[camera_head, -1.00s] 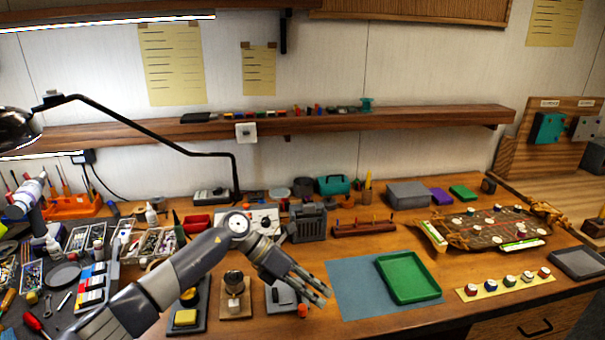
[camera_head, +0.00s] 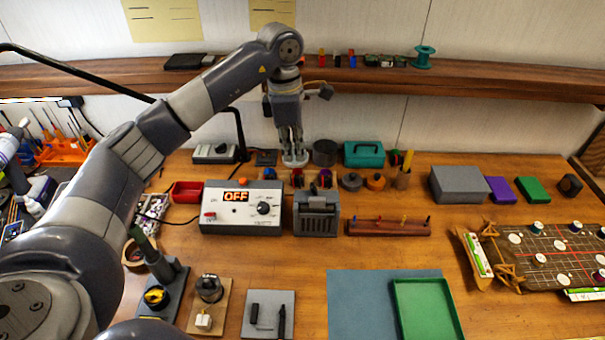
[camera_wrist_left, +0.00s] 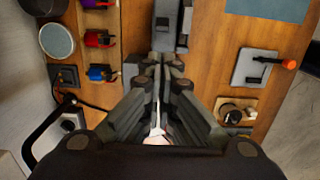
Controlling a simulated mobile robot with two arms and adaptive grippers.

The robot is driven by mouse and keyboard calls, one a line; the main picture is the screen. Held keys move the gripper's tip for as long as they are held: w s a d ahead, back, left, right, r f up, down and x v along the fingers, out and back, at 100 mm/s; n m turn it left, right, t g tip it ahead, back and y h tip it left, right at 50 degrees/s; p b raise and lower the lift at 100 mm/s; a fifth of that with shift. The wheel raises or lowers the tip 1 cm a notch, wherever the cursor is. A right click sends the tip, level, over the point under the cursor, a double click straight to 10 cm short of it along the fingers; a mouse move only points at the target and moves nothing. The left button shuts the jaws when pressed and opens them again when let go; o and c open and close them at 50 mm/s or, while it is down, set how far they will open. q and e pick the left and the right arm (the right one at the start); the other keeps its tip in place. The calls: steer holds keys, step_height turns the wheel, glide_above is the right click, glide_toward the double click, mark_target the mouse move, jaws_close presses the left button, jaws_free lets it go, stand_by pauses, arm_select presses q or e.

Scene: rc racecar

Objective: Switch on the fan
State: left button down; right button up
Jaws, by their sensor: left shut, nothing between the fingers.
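No bladed fan is plain to see; a grey slatted unit (camera_head: 317,222) on the bench may be it, but I cannot tell. Left of it stands a white control box (camera_head: 240,222) with a lit "OFF" display (camera_head: 236,197), a dark knob (camera_head: 264,208) and a small red switch (camera_head: 210,216). My left gripper (camera_head: 293,158) points down behind these, in front of the wall, its fingers together and empty. In the left wrist view the gripper (camera_wrist_left: 159,62) shows from above, fingers closed together. My right gripper is in neither view.
A wooden shelf (camera_head: 480,82) runs behind my left arm. A teal case (camera_head: 363,153), several spools and a wooden rack (camera_head: 388,228) stand near the gripper. Bare bench is at centre.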

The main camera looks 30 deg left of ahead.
mark_target(314, 189)
arm_select(q)
steer(key=f+p, duration=0.1)
steer(key=f, duration=0.1)
steer(key=f+p, duration=0.2)
steer(key=f, duration=0.1)
steer(key=shift+d+f, duration=0.25)
steer(key=shift+f, duration=0.1)
step_height(314, 189, down, 3)
steer(key=shift+w+d+f+p, duration=0.15)
steer(key=shift+f+p, duration=0.05)
steer(key=shift+p, duration=0.4)
steer(key=shift+f, duration=0.45)
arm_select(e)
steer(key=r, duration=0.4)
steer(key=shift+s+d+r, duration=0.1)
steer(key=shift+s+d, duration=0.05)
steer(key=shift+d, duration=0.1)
